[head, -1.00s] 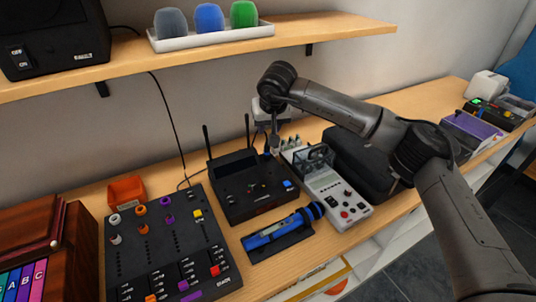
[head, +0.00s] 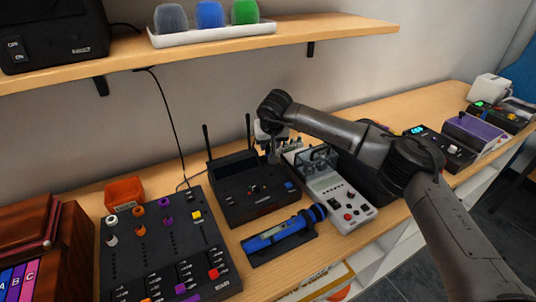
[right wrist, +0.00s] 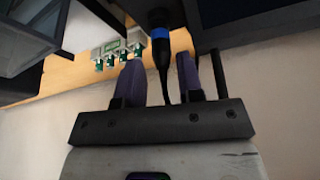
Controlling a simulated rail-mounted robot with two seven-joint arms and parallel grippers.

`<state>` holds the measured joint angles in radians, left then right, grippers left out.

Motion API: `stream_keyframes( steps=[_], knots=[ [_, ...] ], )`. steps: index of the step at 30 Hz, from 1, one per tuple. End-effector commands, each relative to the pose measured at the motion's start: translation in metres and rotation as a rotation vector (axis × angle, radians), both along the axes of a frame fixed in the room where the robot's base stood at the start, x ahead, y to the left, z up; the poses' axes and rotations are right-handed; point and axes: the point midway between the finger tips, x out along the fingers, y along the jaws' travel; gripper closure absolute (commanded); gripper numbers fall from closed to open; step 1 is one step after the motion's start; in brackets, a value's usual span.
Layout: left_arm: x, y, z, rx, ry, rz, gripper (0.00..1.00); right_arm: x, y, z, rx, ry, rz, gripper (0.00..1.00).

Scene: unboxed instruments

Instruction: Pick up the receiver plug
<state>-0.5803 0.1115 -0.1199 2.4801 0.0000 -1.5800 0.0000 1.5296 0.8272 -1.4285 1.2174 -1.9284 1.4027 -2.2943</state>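The receiver plug (right wrist: 161,50) is a black plug with a blue ring and a thin cable. In the right wrist view it lies between the two fingers of my right gripper (right wrist: 158,78), with a gap on each side. The fingers are apart and not closed on it. In the head view my right gripper (head: 271,150) points down at the back right corner of the black receiver (head: 240,205), which has two antennas. The plug is too small and covered to make out there. I cannot tell what its tip sits in. My left gripper is out of view.
A pale device with knobs (head: 343,200) stands right of the receiver. A blue handheld microphone (head: 275,238) lies in front. A black mixer (head: 165,245) and an orange bin (head: 124,192) are at the left. A shelf (head: 200,55) hangs above. The wall is close behind.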

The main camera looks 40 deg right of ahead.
Motion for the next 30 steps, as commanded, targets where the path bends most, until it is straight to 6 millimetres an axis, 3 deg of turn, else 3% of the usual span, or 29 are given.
stream_keyframes(
  steps=[6, 15, 26, 30],
  knots=[
    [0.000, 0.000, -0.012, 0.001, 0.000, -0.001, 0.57, 0.010, -0.003, -0.030, 0.000, 0.002, -0.001, 0.66],
    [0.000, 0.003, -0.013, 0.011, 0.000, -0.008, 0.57, 0.012, -0.004, -0.034, 0.000, 0.000, 0.000, 0.66],
    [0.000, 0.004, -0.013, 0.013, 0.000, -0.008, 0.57, 0.012, -0.004, -0.034, 0.000, 0.000, 0.000, 1.00],
    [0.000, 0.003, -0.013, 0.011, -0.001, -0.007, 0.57, 0.012, -0.004, -0.034, 0.000, 0.000, 0.000, 1.00]
  ],
)
